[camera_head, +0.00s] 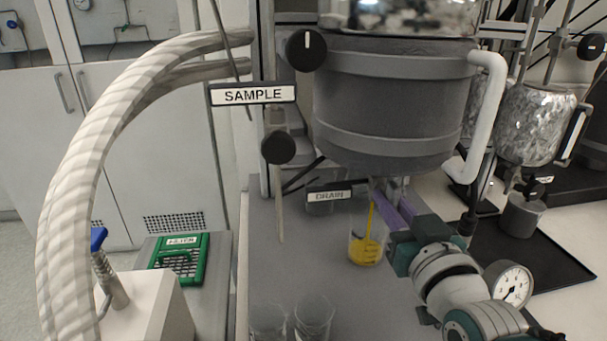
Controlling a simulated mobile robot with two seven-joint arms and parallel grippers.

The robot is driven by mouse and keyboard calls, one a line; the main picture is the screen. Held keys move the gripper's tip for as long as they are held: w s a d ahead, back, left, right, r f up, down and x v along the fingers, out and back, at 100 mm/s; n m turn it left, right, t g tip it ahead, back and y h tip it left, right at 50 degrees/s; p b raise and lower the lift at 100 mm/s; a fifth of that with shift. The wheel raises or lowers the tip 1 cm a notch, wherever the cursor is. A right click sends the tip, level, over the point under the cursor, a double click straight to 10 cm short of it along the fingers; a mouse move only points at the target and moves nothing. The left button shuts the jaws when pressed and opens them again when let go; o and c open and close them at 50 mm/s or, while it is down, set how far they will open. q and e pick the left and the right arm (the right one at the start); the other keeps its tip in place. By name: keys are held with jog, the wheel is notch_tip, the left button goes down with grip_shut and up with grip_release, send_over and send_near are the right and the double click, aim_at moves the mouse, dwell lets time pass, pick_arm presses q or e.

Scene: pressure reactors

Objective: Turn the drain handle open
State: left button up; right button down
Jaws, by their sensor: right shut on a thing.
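The drain label (329,195) sits below the grey-jacketed reactor (390,105). My right gripper (383,196), with purple fingers, comes in from the lower right and is shut at the drain outlet under the reactor. The drain handle is mostly hidden by the fingers, which appear to be on it. A thin yellow stream (371,212) runs down beside the fingers into a clear beaker (354,240), and yellow liquid (366,253) shows in the beaker. My left gripper is not in view.
Two empty glass beakers (314,316) stand at the bench front. A pressure gauge (511,285) is close to my right wrist. A sample sign (252,95), black knobs (278,148) and a thick ribbed hose (85,170) are at left. A black tray (560,265) lies at right.

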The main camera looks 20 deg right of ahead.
dwell(0.5)
jog(key=c, duration=0.9)
grip_release()
jog(key=shift+o, duration=0.2)
jog(key=v, duration=1)
jog(key=shift+d, duration=0.1)
